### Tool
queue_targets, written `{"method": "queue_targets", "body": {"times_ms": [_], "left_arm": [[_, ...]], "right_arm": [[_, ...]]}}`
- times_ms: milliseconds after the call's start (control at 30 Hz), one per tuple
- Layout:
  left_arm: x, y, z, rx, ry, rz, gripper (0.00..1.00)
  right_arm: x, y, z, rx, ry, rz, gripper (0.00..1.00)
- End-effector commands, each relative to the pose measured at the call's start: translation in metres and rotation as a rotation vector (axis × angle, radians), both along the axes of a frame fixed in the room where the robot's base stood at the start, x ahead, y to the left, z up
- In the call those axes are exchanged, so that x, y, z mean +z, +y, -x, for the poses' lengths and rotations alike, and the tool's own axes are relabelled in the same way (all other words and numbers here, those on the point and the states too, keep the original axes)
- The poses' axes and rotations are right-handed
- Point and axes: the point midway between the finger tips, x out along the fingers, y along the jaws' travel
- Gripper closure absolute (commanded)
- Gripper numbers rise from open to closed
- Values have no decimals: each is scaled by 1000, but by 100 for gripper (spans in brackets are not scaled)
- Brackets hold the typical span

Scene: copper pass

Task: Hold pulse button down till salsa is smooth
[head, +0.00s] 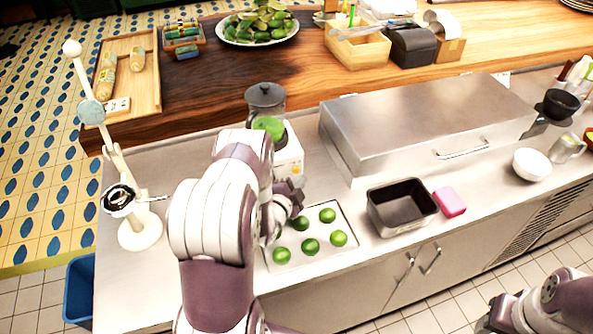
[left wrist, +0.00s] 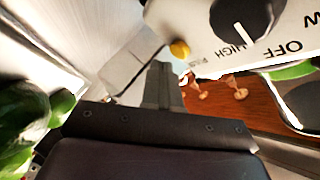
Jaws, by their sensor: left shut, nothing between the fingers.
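The blender stands on the steel counter behind my left forearm, with a white base (head: 290,156), a dark-lidded jar (head: 265,97) and green salsa (head: 269,127) inside. In the left wrist view its white front panel (left wrist: 207,35) shows a dark knob (left wrist: 245,20), the words HIGH and OFF, and a small yellow button (left wrist: 180,50). My left gripper (head: 296,196) is shut and empty, low in front of the base. Its fingertips (left wrist: 162,72) appear just below the button; I cannot tell whether they touch it. My right gripper (head: 492,318) is at the lower right, its jaws unclear.
A tray (head: 347,239) of several limes (head: 311,246) lies under and right of my left gripper. A dark pan (head: 402,206), a pink sponge (head: 449,201) and a large steel box (head: 420,120) are further right. A white stand (head: 140,228) is left of my arm.

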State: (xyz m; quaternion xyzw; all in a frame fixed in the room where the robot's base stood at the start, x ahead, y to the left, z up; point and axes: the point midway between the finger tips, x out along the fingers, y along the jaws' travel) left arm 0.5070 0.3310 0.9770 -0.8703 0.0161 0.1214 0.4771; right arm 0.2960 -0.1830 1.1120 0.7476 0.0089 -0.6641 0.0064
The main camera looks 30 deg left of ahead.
Motion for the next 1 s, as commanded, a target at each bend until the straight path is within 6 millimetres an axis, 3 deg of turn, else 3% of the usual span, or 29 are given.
{"method": "queue_targets", "body": {"times_ms": [1000], "left_arm": [[0,9,-7,0,0,0,100]], "right_arm": [[-7,0,0,0,0,0,57]]}}
